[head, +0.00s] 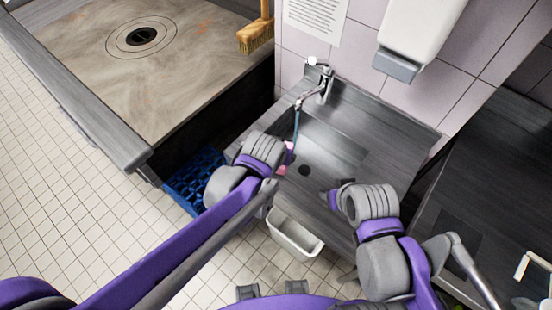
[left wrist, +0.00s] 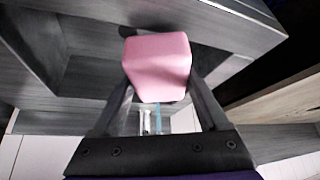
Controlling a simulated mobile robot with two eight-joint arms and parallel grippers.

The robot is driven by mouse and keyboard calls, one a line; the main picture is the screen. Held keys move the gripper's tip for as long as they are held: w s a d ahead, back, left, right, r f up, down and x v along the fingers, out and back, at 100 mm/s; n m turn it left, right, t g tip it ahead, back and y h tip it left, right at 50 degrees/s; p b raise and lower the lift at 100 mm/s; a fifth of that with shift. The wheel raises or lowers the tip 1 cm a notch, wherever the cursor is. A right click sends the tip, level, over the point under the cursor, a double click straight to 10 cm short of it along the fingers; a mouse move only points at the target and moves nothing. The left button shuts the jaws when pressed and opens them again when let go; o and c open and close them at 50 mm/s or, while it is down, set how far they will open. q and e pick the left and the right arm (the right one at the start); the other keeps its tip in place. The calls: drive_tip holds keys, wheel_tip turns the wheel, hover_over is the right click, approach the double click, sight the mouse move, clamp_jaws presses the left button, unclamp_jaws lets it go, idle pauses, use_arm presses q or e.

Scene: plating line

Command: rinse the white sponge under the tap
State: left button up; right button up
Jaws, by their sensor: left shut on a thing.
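My left gripper (left wrist: 157,85) is shut on a pink sponge-like block (left wrist: 157,65), held between its two fingers. In the head view a little of the pink block (head: 289,152) shows past my left wrist, over the left part of the sink (head: 335,150). The tap (head: 320,84) stands at the back of the sink, with a thin bluish stream of water (head: 297,122) below its spout. The block looks nearer the front than the stream. No white sponge shows. My right gripper (head: 333,199) is over the sink's right side; its fingers are not clear.
A white open bin (head: 293,236) hangs at the sink's front edge. A blue crate (head: 190,183) is on the floor left of the sink. A soap dispenser (head: 400,66) is on the wall above.

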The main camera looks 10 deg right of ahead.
use_arm(q)
drive_tip(key=w+d+f+b, duration=0.1)
drive_tip(key=w+d+f, duration=0.1)
drive_tip(key=w+d, duration=0.3)
drive_tip(key=shift+w+d, duration=0.25)
drive_tip(key=shift+w, duration=2)
use_arm(e)
drive_tip(key=shift+s+f, duration=0.2)
drive_tip(key=shift+f, duration=0.3)
drive_tip(key=shift+s+f, duration=0.15)
drive_tip(key=shift+f, duration=0.35)
use_arm(q)
drive_tip(key=shift+s, duration=0.1)
use_arm(e)
drive_tip(key=shift+s+f, duration=0.1)
drive_tip(key=shift+f, duration=0.05)
use_arm(q)
drive_tip(key=shift+s+a+b, duration=0.1)
drive_tip(key=shift+s+a, duration=0.6)
drive_tip(key=shift+s, duration=0.45)
drive_tip(key=shift+s+a+b, duration=0.1)
drive_tip(key=shift+s+a, duration=0.55)
drive_tip(key=shift+s, duration=0.45)
drive_tip(key=shift+s+a+b, duration=0.1)
drive_tip(key=shift+s+a, duration=0.6)
drive_tip(key=shift+s, duration=0.45)
